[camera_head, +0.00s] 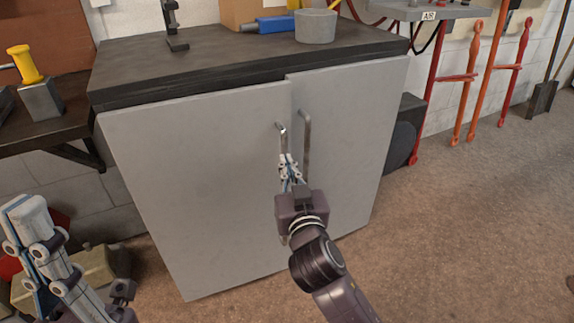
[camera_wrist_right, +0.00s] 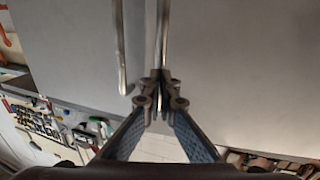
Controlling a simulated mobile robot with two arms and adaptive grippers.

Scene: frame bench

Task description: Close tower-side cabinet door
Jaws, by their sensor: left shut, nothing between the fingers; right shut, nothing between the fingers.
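The grey cabinet has two doors with bar handles. Its left door (camera_head: 190,180) stands slightly forward of its right door (camera_head: 350,140), with a step along the top edge between them. My right gripper (camera_head: 288,163) is shut and empty in front of the left door, at the lower part of that door's handle (camera_head: 281,130). In the right wrist view the fingertips (camera_wrist_right: 157,88) overlap a bar handle (camera_wrist_right: 163,35); I cannot tell whether they touch it. The other handle (camera_head: 306,125) is just to the right. My left gripper (camera_head: 32,235) is shut and empty at the lower left, away from the cabinet.
The dark cabinet top (camera_head: 235,55) carries a grey round container (camera_head: 315,27), a blue tool (camera_head: 275,24) and a black stand (camera_head: 173,30). A workbench (camera_head: 60,130) is at the left. A black box (camera_head: 403,135) stands right of the cabinet. The brown floor (camera_head: 470,230) is clear at the right.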

